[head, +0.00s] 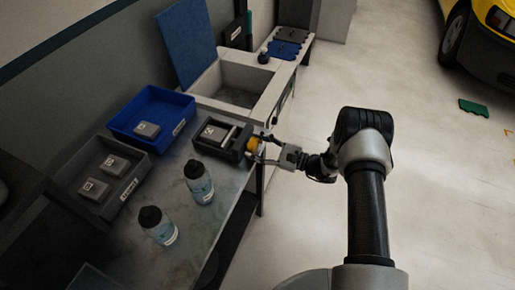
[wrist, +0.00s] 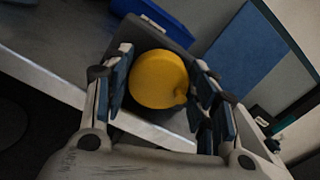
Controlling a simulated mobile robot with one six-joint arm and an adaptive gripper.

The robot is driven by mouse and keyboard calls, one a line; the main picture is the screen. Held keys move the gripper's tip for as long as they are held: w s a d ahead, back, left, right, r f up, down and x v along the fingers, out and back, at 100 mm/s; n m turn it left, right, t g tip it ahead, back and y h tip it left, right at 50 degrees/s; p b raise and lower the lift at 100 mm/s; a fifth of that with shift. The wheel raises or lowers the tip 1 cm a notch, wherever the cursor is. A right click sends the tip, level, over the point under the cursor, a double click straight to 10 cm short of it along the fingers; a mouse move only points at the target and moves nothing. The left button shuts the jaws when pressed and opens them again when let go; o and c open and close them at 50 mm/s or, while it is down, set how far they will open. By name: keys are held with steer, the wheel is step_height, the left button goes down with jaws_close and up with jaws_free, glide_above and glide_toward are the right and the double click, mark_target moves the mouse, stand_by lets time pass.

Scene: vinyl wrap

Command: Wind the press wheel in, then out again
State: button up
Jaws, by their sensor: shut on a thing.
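The press (head: 238,149) is a dark grey open frame at the right edge of the bench, with a labelled grey block (head: 213,133) in it. Its yellow round wheel (head: 253,144) faces the aisle. My gripper (head: 262,149) reaches it from the right and is shut on the wheel. In the wrist view the yellow wheel (wrist: 157,80) fills the space between the finger pads, with a small knob at its lower right. The far side of the wheel and the screw behind it are hidden.
A blue bin (head: 152,107) and a dark grey bin (head: 127,187) hold grey blocks on the bench. Two spray or squeeze bottles (head: 199,184) (head: 158,227) stand in front of the press. A sink (head: 236,85) lies behind. The floor at right is open, with a yellow car (head: 490,50) beyond.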

stand_by(0.3)
steer(key=o, duration=1)
steer(key=v, duration=1.2)
